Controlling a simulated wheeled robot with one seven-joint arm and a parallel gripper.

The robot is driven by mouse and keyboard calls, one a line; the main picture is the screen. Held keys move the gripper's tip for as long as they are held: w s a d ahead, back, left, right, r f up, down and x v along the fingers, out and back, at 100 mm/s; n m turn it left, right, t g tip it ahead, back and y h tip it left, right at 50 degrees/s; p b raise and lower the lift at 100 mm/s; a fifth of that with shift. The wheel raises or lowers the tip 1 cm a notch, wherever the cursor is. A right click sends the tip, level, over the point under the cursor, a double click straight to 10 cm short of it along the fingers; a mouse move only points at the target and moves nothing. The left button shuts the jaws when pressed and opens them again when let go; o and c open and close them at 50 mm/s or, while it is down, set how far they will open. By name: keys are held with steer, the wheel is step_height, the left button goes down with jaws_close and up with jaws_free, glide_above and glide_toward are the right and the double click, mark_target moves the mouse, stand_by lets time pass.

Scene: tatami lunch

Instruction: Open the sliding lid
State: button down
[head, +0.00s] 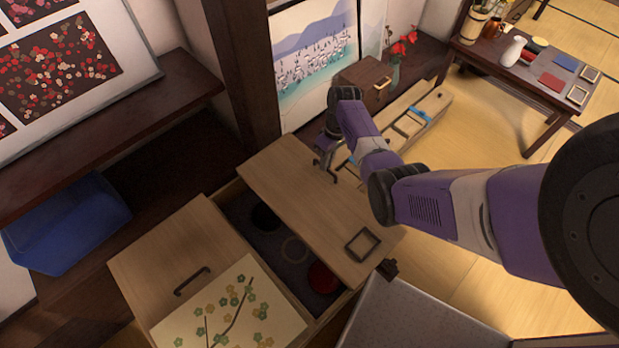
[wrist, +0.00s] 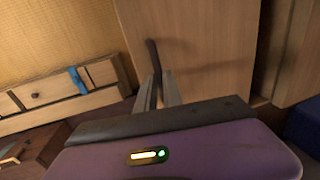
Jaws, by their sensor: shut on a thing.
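A wooden chest has a light wood lid panel (head: 300,192) on its right side. A second panel (head: 175,250) with a dark handle (head: 191,281) is on its left. Between them an open gap shows the dark interior (head: 270,240), with a red round thing (head: 323,278) and dark round shapes inside. My gripper (head: 325,162) is at the far right edge of the right panel. In the wrist view my gripper (wrist: 159,88) is shut on a dark upright handle (wrist: 154,58) standing from the wood panel (wrist: 195,40). The fingers hide the handle's lower part.
A small square dark frame (head: 362,244) lies on the right panel. A blossom-patterned sheet (head: 235,310) covers the near left part. A long wooden box with blue bands (head: 412,122) lies beyond my gripper. A blue bin (head: 65,225) sits under the left shelf. Tatami is open at right.

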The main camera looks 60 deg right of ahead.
steer(key=s+d+b, duration=0.2)
steer(key=d, duration=0.5)
steer(key=c, duration=1.5)
jaws_free()
steer(key=r, duration=0.2)
steer(key=d+r, duration=0.1)
steer(key=r, duration=0.4)
steer(key=shift+s+d+r+p, duration=0.25)
steer(key=shift+r+p, duration=0.05)
